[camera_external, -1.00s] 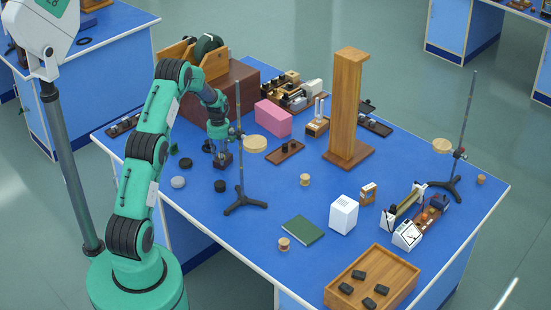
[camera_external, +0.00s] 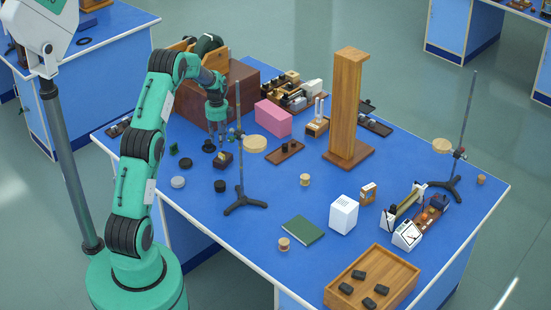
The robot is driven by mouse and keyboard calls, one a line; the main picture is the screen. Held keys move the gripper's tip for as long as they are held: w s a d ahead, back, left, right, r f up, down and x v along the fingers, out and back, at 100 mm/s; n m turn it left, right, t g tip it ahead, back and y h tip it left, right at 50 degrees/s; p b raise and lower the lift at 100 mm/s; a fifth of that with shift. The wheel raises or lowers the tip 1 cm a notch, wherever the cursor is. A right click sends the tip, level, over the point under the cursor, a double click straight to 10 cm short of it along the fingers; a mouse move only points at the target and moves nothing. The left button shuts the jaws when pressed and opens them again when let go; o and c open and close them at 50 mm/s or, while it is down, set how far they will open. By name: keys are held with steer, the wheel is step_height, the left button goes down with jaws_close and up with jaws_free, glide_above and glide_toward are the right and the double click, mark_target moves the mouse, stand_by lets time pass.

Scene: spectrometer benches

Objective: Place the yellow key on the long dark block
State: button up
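A small dark block (camera_external: 222,161) sits on the blue bench below my gripper, with a small yellowish patch on its top that may be the yellow key (camera_external: 223,155); its shape is too small to make out. My gripper (camera_external: 218,143) points down just above this block, apart from it. Its fingers look spread, with nothing clearly between them. A long dark block (camera_external: 122,126) with small parts on it lies at the bench's left edge, partly behind my arm. I cannot tell for certain which block the task names.
A retort stand (camera_external: 241,190) rises close right of my gripper.

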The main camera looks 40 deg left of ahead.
steer(key=shift+r, duration=1.3)
steer(key=shift+r, duration=0.15)
steer(key=s+d+r+t+y+p, duration=0.15)
steer(key=d+r, duration=0.35)
steer(key=r, duration=0.9)
steer(key=s+d+r+t+y+p, duration=0.1)
steer(key=s+d+r+t+p, duration=0.35)
steer(key=r, duration=1.05)
steer(key=d+r+g+y, duration=0.1)
steer(key=d+r, duration=0.6)
steer(key=r, duration=0.7)
steer(key=s+d+f+n+h+b, duration=0.2)
steer(key=s+d+n+b, duration=0.3)
steer(key=s+d+n, duration=0.75)
steer(key=s+d+f+n+b, duration=0.1)
steer(key=s+d+f, duration=0.2)
steer(key=s, duration=0.5)
steer(key=s+d+f+n+h+b, duration=0.1)
steer(key=s+d+f, duration=0.3)
steer(key=s, duration=0.4)
steer(key=s+d+f+n+b, duration=0.2)
steer(key=s+d+f+n, duration=0.1)
steer(key=s, duration=0.5)
steer(key=shift+d+f+t, duration=0.3)
steer(key=shift+d+f, duration=0.25)
steer(key=shift+d, duration=0.05)
